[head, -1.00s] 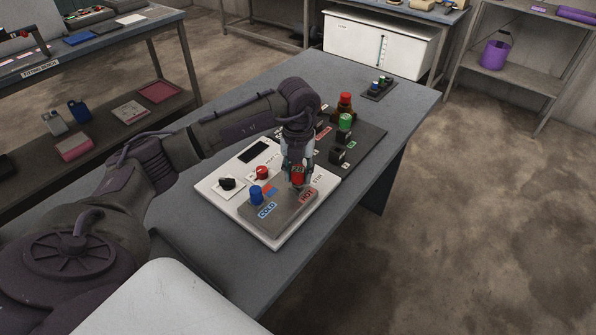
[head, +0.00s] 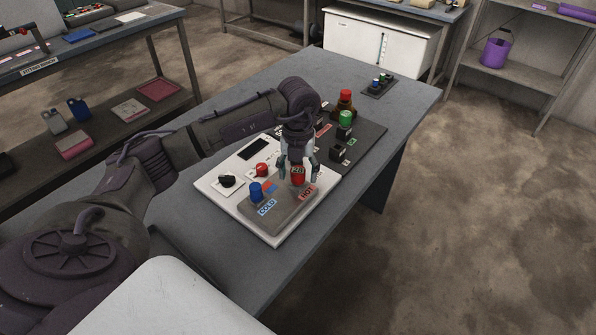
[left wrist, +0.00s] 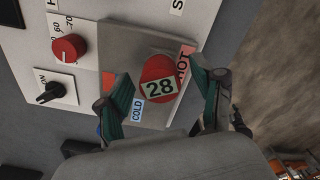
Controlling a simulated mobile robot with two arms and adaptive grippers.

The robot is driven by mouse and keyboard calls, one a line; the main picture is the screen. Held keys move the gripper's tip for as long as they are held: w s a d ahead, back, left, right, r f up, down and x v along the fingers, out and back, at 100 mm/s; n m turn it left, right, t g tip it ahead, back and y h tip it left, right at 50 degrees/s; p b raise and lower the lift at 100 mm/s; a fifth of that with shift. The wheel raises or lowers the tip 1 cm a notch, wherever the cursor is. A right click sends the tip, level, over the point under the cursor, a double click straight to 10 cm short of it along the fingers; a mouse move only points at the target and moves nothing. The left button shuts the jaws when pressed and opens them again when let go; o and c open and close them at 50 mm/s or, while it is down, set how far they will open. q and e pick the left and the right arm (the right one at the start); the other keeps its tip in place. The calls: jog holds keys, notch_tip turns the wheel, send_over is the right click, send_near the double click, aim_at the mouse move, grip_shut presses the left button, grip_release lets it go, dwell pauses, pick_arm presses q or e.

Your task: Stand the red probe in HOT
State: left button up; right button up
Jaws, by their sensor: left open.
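The red probe (head: 298,176), marked 28, stands upright on the grey block (head: 283,215) beside the HOT label (head: 307,193). In the left wrist view the probe's round red top (left wrist: 159,80) shows from above, with the HOT label (left wrist: 184,66) partly behind a finger. The hole under it is hidden. My left gripper (head: 299,172) is open, its fingers apart on either side of the probe. A blue probe (head: 256,192) stands at the COLD label (head: 267,208). My right gripper is not in view.
The white panel (head: 222,204) carries a black knob (head: 227,181) and a red knob (head: 262,170). Behind stands a dark board (head: 365,143) with a green-topped piece (head: 345,119) and a red-topped one (head: 346,98). The right side of the table is bare.

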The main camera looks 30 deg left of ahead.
pick_arm(q)
jog(key=shift+r+p, duration=1.7)
jog(key=shift+r, duration=0.85)
